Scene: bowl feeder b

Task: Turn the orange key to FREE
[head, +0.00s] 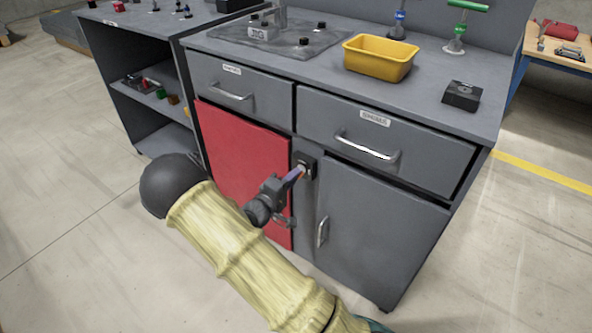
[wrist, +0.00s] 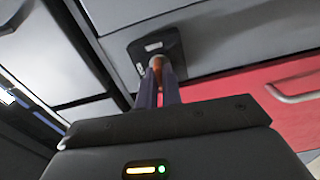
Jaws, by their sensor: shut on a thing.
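The orange key (wrist: 157,63) sits in a small black lock plate (wrist: 152,50) on the cabinet front. In the head view the lock plate (head: 306,165) is on the post between the red door and the grey door, below the drawers. My gripper (head: 299,172) reaches it from the left and front. In the wrist view my gripper (wrist: 159,85) has its two fingers closed around the key, one on each side. The key is mostly hidden between the fingers. A small pale label shows on the plate, but I cannot read it.
The red door (head: 240,165) is left of the lock and the grey door (head: 375,220) right, with its handle (head: 322,232) close to my wrist. A drawer handle (head: 367,150) juts out above right. A yellow bin (head: 380,60) and a black box (head: 462,96) stand on top.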

